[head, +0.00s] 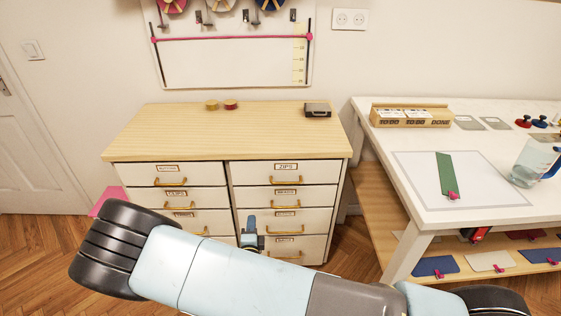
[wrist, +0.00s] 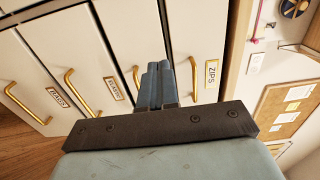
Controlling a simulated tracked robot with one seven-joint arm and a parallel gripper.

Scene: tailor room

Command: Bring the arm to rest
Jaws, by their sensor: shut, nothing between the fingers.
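My arm stretches across the bottom of the head view, in front of the chest of drawers (head: 216,140). My gripper (head: 250,222) points up before the drawer fronts, near the gap between the two drawer columns. In the wrist view my gripper (wrist: 156,70) shows its two blue-grey fingers together, with nothing between them. The fingers stand in front of white drawer fronts with brass handles. A drawer labelled ZIPS (wrist: 211,73) is just right of the fingers in the wrist view. I cannot tell how far the fingertips are from the fronts.
A white table (head: 385,170) at the right holds a wooden tray (head: 410,123), a mat with a green strip (head: 445,173) and a clear jug (head: 533,162). Wooden floor shows at the left.

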